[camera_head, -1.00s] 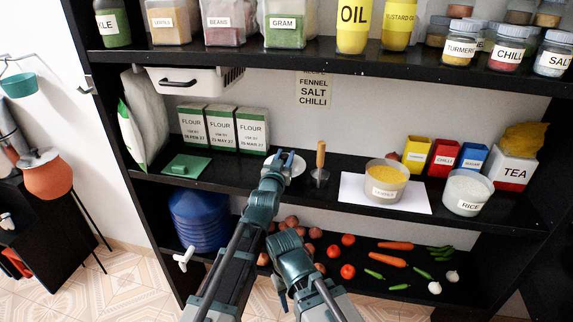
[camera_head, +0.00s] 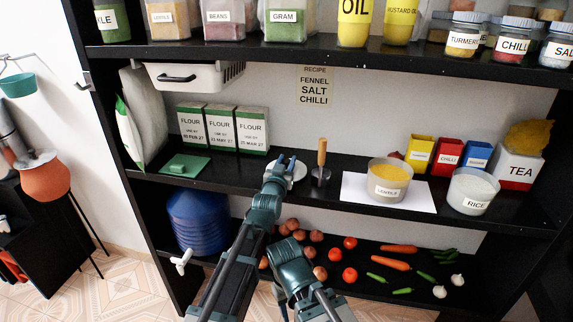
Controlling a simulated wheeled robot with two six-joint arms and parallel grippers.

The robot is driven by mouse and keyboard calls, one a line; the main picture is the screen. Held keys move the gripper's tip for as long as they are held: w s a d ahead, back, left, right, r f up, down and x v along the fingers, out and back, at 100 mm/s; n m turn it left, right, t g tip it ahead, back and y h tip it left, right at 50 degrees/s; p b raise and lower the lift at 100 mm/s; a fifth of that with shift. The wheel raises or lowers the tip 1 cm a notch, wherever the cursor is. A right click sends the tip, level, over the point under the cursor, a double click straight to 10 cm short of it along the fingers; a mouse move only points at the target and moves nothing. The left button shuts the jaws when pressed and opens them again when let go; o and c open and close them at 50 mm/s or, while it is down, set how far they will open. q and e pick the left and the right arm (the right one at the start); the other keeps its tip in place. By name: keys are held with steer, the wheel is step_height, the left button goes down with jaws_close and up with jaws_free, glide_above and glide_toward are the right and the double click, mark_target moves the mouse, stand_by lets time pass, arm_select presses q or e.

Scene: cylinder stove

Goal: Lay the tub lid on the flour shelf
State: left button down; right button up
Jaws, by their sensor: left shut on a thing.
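The tub lid (camera_head: 299,171) appears as a pale round disc at the middle shelf, just right of my left gripper (camera_head: 284,161). The left gripper is shut on its edge, and the gripper hides part of the disc. Whether the lid touches the shelf cannot be told. The flour shelf (camera_head: 232,171) is the black middle board, with several flour packets (camera_head: 221,129) standing at its left back. An open tub of lentils (camera_head: 389,183) stands to the right on a white sheet. My right arm shows at the bottom middle, but its gripper does not show.
A green flat piece (camera_head: 186,164) lies in front of the flour. A wooden-handled tool (camera_head: 321,165) stands just right of the lid. A rice tub (camera_head: 471,192) is farther right. A white basket (camera_head: 190,77) hangs above the flour. Black shelf between the green piece and my gripper is clear.

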arm_select(q)
steer(key=shift+f, duration=0.15)
steer(key=c, duration=1)
jaws_free()
steer(key=o, duration=0.4)
steer(key=shift+o, duration=0.2)
steer(key=shift+r, duration=0.2)
steer(key=v, duration=1.2)
